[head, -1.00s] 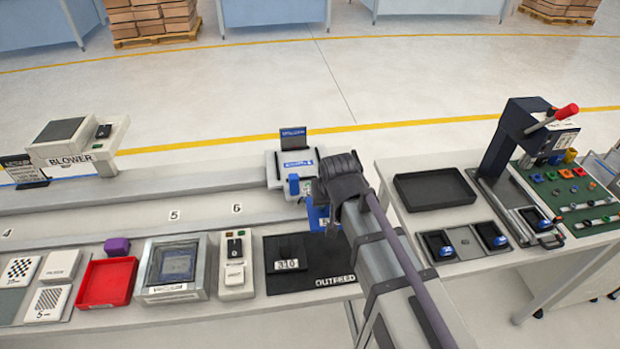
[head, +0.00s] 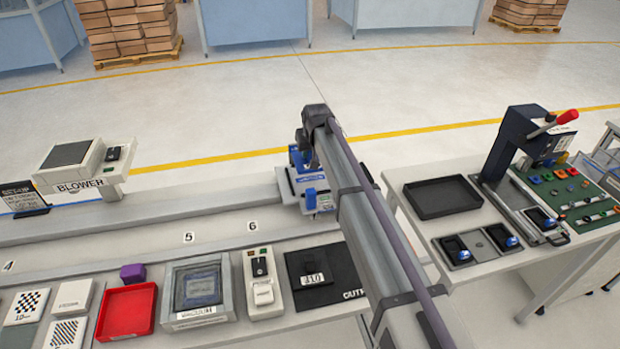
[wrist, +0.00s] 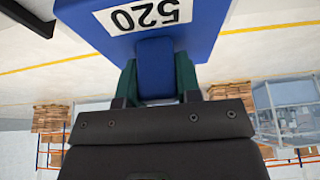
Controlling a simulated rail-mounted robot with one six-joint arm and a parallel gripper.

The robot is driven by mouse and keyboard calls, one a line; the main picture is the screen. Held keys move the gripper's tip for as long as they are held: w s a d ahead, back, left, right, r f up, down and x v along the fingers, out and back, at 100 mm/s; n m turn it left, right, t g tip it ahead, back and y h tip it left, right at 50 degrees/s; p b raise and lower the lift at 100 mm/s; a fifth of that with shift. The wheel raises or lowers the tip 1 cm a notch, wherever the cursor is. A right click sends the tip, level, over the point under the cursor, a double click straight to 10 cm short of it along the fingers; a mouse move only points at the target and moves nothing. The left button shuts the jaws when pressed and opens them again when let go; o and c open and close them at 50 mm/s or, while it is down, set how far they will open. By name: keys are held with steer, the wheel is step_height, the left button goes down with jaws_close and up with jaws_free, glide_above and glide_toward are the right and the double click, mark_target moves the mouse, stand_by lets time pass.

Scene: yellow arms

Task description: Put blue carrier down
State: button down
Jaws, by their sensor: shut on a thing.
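My gripper (wrist: 156,78) is shut on the blue carrier (wrist: 205,32), as the wrist view shows. Its green fingers grip a blue tab on either side. The carrier is a flat blue plate with a white label reading 520, upside down in that view. In the head view my gripper is mostly hidden behind the arm's end, over the white and blue station (head: 288,188) on the rail. Blue parts show beside the arm's end, but I cannot tell there which belong to the carrier. Contact below the carrier is not visible.
A black outfeed mat (head: 338,262) lies in front, with a dark block marked 310 (head: 312,280) on it. A black tray (head: 443,198) and a press (head: 520,145) stand on the right table. A red tray (head: 127,311) is at left.

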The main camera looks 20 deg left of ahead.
step_height(320, 180, down, 7)
steer(key=b, duration=0.5)
steer(key=shift+a+f, duration=0.1)
steer(key=shift+f, duration=0.1)
steer(key=shift+s+r, duration=0.1)
steer(key=shift+r, duration=0.25)
steer(key=shift+f, duration=0.3)
steer(key=c, duration=0.8)
jaws_free()
steer(key=shift+r, duration=0.1)
